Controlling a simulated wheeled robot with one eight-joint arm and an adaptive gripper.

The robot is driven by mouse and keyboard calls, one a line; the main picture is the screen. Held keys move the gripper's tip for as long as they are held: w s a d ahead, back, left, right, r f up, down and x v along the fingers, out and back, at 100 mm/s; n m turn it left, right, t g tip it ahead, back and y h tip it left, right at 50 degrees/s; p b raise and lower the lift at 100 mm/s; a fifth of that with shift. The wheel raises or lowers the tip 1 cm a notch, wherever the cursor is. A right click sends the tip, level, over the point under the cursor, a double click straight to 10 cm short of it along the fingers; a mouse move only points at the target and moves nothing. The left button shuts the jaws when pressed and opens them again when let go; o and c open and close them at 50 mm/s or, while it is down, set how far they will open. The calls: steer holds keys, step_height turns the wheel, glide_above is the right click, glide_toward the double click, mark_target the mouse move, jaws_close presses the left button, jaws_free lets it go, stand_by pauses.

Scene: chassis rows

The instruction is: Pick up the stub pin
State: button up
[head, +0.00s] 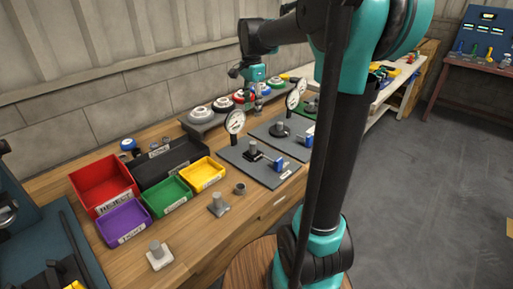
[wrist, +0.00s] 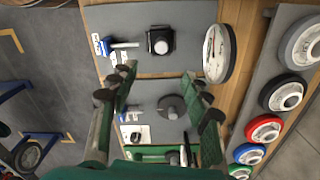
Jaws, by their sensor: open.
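My gripper (head: 259,92) is over the far part of the bench, above the gauge plates. In the wrist view my gripper (wrist: 163,82) has its green fingers wide apart with nothing between their tips. Below it, a round dark base with a grey pin (wrist: 172,107) stands on a dark plate; it also shows in the head view (head: 280,128). A square black block with a pale pin (wrist: 161,41) stands on the neighbouring plate, and in the head view (head: 253,149). Other grey pins stand on a grey base (head: 218,204) and a white base (head: 158,251). I cannot tell which is the stub pin.
Dial gauges (head: 235,122) stand beside the plates. A rack of coloured-rim discs (wrist: 265,131) runs along the wall side. Red (head: 103,186), purple (head: 123,222), green (head: 166,197) and yellow (head: 203,174) bins fill the bench's near left. The floor to the right is clear.

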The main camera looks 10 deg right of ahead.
mark_target(253, 142)
steer(key=f, duration=1.7)
steer(key=shift+w+f, duration=0.1)
steer(key=shift+w, duration=0.15)
steer(key=shift+c, duration=0.6)
jaws_close()
